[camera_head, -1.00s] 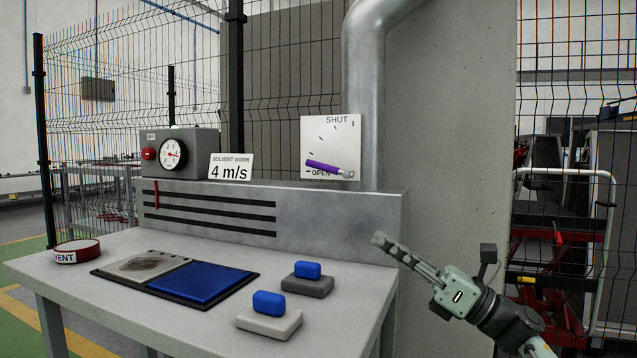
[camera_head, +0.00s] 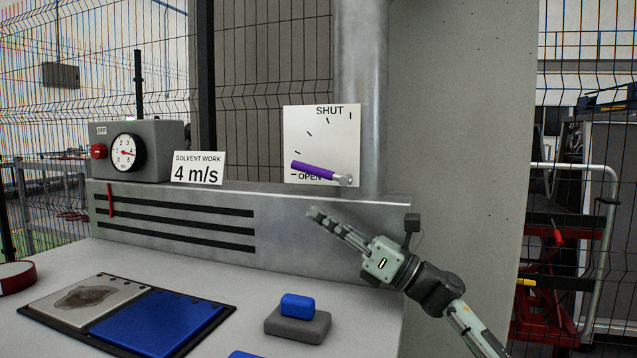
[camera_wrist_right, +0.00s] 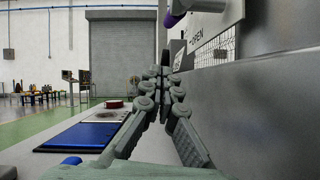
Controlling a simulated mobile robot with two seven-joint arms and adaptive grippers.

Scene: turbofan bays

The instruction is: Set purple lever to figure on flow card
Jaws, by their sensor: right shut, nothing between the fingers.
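The purple lever (camera_head: 313,169) is on a white plate (camera_head: 321,135) marked SHUT at the top and OPEN at the bottom left, with tick marks between. It lies nearly level, its purple end up and left of its pivot, just above OPEN. The flow card (camera_head: 198,168) reads "SOLVENT WORK 4 m/s" and stands on the ledge. The gauge (camera_head: 126,153) has a red needle pointing right, near 4. My right gripper (camera_head: 315,212) is shut and empty, below the lever and apart from it. The wrist view shows its fingers (camera_wrist_right: 163,78) together, the lever end (camera_wrist_right: 174,18) above. My left gripper is out of view.
A grey box with a red button (camera_head: 99,151) holds the gauge. The slotted steel ledge (camera_head: 280,240) runs behind the bench. A tray with a blue pad (camera_head: 155,323), a blue-topped grey block (camera_head: 297,322) and a red-rimmed tin (camera_head: 17,277) are on the bench.

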